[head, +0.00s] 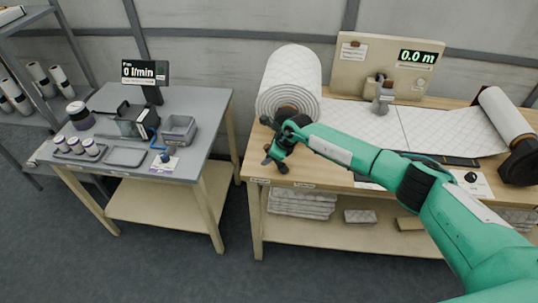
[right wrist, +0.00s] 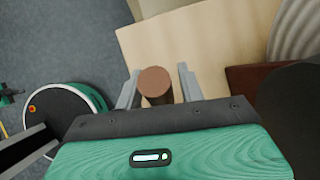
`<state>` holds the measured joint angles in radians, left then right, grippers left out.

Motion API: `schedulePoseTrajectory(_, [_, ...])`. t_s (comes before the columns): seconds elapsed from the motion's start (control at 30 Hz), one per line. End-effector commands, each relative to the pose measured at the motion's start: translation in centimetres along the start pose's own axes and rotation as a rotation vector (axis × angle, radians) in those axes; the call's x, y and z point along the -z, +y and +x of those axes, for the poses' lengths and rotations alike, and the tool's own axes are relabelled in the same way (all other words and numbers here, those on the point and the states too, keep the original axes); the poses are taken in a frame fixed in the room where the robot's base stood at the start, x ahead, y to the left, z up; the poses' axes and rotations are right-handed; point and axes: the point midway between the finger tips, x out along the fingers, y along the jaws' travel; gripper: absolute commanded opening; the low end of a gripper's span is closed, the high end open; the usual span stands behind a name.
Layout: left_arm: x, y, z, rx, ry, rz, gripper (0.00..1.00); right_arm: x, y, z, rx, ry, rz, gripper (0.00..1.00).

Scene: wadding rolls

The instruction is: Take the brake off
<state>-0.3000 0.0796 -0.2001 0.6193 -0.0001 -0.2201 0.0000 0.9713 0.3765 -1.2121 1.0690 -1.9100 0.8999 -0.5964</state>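A brown round-ended handle (right wrist: 155,80), which looks like the brake lever's grip, stands between the fingers of my right gripper (right wrist: 158,92) in the right wrist view. The fingers are apart, with a visible gap on the right of the handle; on the left I cannot tell whether they touch. In the head view my right gripper (head: 279,150) is at the front left edge of the right bench, just in front of the big quilted white roll (head: 291,75). The gripper hides most of the lever there. My left gripper is not in view.
The right bench (head: 345,185) carries a wadding sheet (head: 440,130), a smaller roll (head: 505,115) and a panel reading 0.0 m (head: 385,65). A grey table (head: 200,100) with jars, trays and a 0 l/min display (head: 145,73) stands left, across a floor gap.

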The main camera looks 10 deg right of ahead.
Motion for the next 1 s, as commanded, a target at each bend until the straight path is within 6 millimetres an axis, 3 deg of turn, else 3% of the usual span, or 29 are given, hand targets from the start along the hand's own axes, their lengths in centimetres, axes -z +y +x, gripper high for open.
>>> schedulePoseTrajectory(0.47, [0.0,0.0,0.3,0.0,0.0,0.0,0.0,0.0,-0.1,-0.8,0.0,-0.003,-0.001,0.45])
schedulePoseTrajectory(0.67, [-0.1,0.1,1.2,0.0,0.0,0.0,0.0,0.1,-0.1,-3.7,0.001,-0.002,-0.001,0.45])
schedulePoseTrajectory(1.0, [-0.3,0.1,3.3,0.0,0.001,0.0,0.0,0.1,-0.1,-10.4,0.002,-0.002,-0.001,0.45])
